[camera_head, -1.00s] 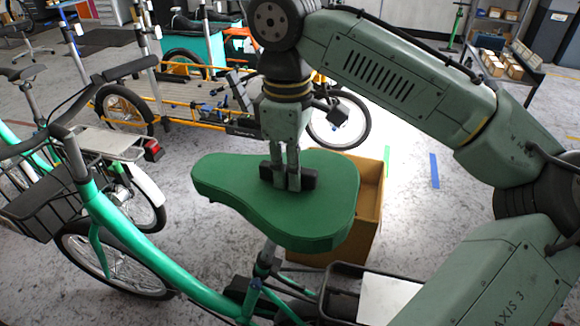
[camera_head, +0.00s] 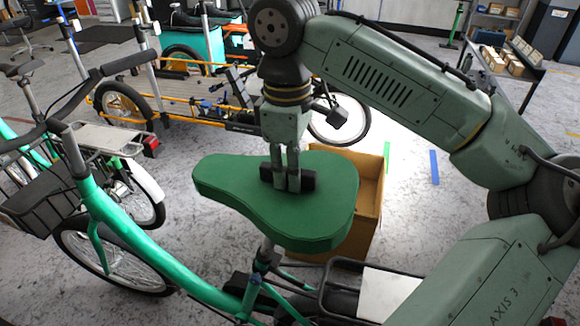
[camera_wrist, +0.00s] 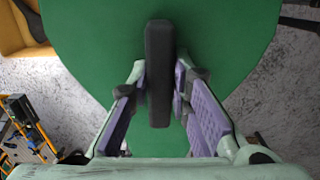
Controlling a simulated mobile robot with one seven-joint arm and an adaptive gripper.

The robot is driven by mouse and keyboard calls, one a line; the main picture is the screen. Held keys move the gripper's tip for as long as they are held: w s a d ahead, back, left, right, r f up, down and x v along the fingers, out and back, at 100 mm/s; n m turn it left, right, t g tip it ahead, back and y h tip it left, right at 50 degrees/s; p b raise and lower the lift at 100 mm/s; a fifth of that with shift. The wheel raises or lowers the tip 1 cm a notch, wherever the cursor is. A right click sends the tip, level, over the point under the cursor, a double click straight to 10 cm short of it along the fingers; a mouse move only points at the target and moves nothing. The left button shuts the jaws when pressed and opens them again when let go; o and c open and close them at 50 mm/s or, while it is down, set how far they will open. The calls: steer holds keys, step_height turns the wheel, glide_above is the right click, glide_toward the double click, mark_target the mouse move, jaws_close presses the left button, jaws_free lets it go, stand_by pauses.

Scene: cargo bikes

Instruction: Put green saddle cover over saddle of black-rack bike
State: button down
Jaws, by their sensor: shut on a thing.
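The green saddle cover (camera_head: 310,215) is broad and saddle-shaped, with its narrow end to the left. My gripper (camera_head: 287,180) is shut on the black grip block on top of the cover, which also shows in the wrist view (camera_wrist: 158,70). The cover is directly above the seat post (camera_head: 265,256) of the nearest green bike (camera_head: 150,255). The bike's saddle is hidden beneath the cover, so I cannot tell whether the cover is touching it. The bike's black rack (camera_head: 322,292) shows behind the post, partly hidden by my arm.
An open cardboard box (camera_head: 368,190) stands on the floor just behind the cover. A yellow-framed cargo bike (camera_head: 190,105) stands behind.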

steer(key=shift+f+b, duration=0.4)
steer(key=shift+f, duration=0.55)
steer(key=c, duration=1.4)
jaws_free()
steer(key=shift+r, duration=0.15)
